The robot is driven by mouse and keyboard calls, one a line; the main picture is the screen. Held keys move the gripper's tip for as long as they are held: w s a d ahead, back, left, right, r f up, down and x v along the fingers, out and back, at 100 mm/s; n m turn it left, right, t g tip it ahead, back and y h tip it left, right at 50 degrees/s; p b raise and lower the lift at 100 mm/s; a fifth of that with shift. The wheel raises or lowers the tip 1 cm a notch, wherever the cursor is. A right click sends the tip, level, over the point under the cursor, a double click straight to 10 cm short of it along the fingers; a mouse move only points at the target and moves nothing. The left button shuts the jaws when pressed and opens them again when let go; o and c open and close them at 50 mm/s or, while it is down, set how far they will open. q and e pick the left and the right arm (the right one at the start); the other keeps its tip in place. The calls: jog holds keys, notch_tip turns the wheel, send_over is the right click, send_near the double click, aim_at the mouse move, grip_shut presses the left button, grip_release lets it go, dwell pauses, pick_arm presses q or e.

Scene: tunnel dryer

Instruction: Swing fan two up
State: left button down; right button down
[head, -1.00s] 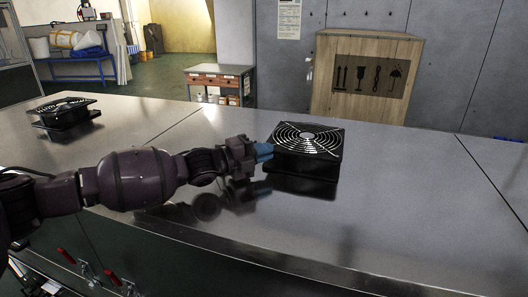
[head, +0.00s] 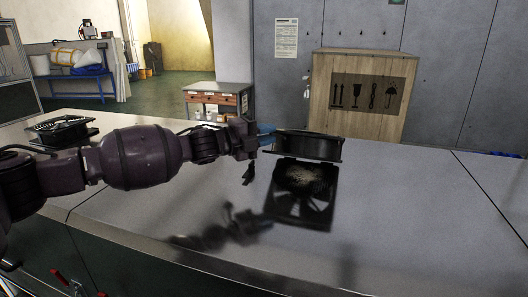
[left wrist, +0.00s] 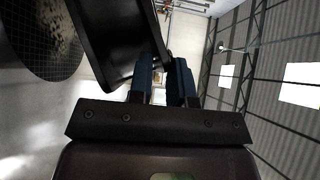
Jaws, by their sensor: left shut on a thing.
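The black square fan (head: 307,146) at the middle of the metal deck is raised and tilted, seen nearly edge-on. Below it a round mesh screen (head: 305,177) with pale dust on it is uncovered, and it also shows in the left wrist view (left wrist: 45,30). A dark fan-shaped image below the screen looks like a reflection in the shiny deck. My left gripper (head: 266,139) is shut on the fan's left edge with its blue fingertips. In the left wrist view the fan frame (left wrist: 115,40) runs up to the fingers (left wrist: 160,85). My right gripper is out of view.
Another black fan (head: 62,130) stands on the deck at the far left. The shiny metal deck (head: 400,200) is clear to the right and in front. A wooden crate (head: 362,95) stands behind it, with a small drawer cabinet (head: 215,105) farther left.

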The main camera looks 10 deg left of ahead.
pick_arm(q)
jog(key=shift+w+d+r, duration=0.15)
jog(key=shift+w+r, duration=0.6)
jog(key=shift+r, duration=0.1)
jog(key=shift+w+d+r, duration=0.15)
jog(key=shift+w+r, duration=0.55)
jog(key=shift+r, duration=0.15)
